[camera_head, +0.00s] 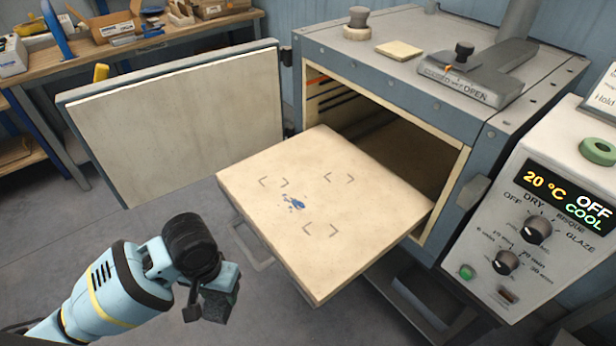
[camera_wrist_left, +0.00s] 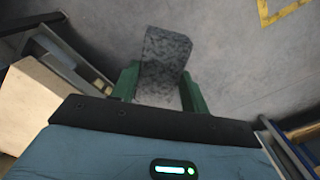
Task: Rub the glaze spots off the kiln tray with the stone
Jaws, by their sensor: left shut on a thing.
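The kiln tray (camera_head: 270,190) is a cream slab pulled out of the open kiln. A small cluster of blue glaze spots (camera_head: 294,203) lies near its middle, between dark corner marks. My left gripper (camera_head: 208,298) is in front of the tray's left front corner, apart from it. It is shut on the grey speckled stone (camera_head: 221,293), held over the floor. In the left wrist view the stone (camera_wrist_left: 164,58) sits between the two green fingers. The tray's edge shows at the left there. My right gripper is not in view.
The kiln door (camera_head: 180,120) stands open to the left of the tray. The kiln (camera_head: 480,150) is behind, with a control panel (camera_head: 550,220) at right reading 20 °C, OFF, COOL. A workbench (camera_head: 160,40) with boxes stands at the back left. The tray top is otherwise clear.

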